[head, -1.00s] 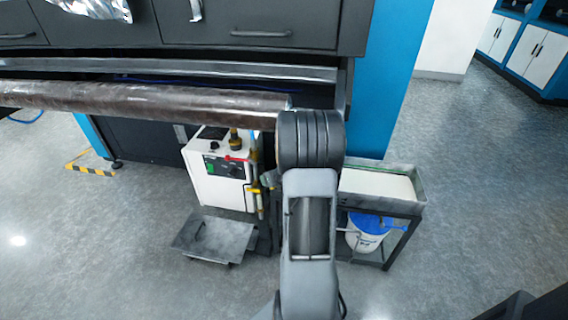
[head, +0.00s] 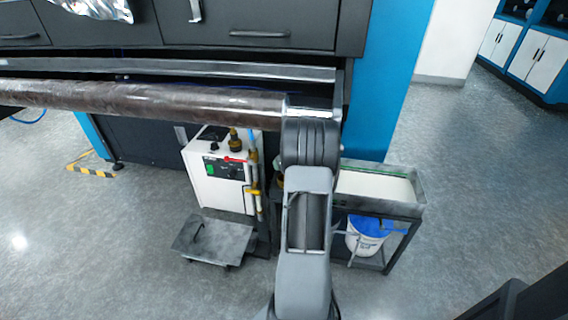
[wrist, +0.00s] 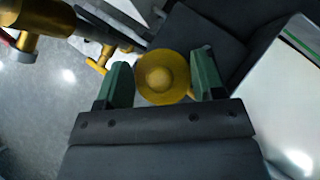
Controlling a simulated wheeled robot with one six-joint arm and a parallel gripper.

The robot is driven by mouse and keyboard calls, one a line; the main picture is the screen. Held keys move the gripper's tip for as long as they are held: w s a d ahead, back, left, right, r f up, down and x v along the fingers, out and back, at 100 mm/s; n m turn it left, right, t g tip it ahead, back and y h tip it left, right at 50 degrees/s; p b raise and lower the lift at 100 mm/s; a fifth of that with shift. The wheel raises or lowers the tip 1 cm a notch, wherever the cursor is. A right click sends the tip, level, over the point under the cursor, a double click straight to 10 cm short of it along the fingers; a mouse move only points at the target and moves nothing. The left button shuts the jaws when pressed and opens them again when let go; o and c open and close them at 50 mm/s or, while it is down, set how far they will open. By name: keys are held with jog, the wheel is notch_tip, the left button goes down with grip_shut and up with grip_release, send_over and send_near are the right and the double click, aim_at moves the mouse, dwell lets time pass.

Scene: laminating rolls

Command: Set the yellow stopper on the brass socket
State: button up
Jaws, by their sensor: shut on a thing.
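My gripper (wrist: 162,80) is shut on the yellow stopper (wrist: 158,76). The stopper is a round yellow disc with a raised centre, held between two green fingertips in the wrist view. In the head view my arm hides the gripper and the stopper. Brass-coloured fittings (wrist: 32,40) show at the upper left of the wrist view, apart from the gripper. I cannot tell which of these, if any, is the brass socket.
A long dark roll (head: 150,100) runs across above the white unit (head: 217,180). A grey cart with a shallow white tray (head: 375,188) stands right of my arm, a white bucket (head: 365,236) below. A low grey platform (head: 212,240) is on the floor.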

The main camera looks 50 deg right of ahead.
jog(key=shift+f+b, duration=1.7)
jog(key=shift+f, duration=0.4)
jog(key=shift+s, duration=0.1)
dwell(0.6)
jog(key=shift+r+p, duration=0.5)
jog(key=shift+r, duration=0.05)
jog(key=shift+f+b, duration=0.8)
jog(key=shift+f, duration=0.1)
dwell(0.8)
jog(key=shift+r+p, duration=0.4)
jog(key=shift+r, duration=0.05)
jog(key=shift+r+p, duration=0.45)
jog(key=shift+f+b, duration=0.8)
jog(key=shift+f, duration=0.05)
dwell(0.7)
jog(key=o, duration=0.7)
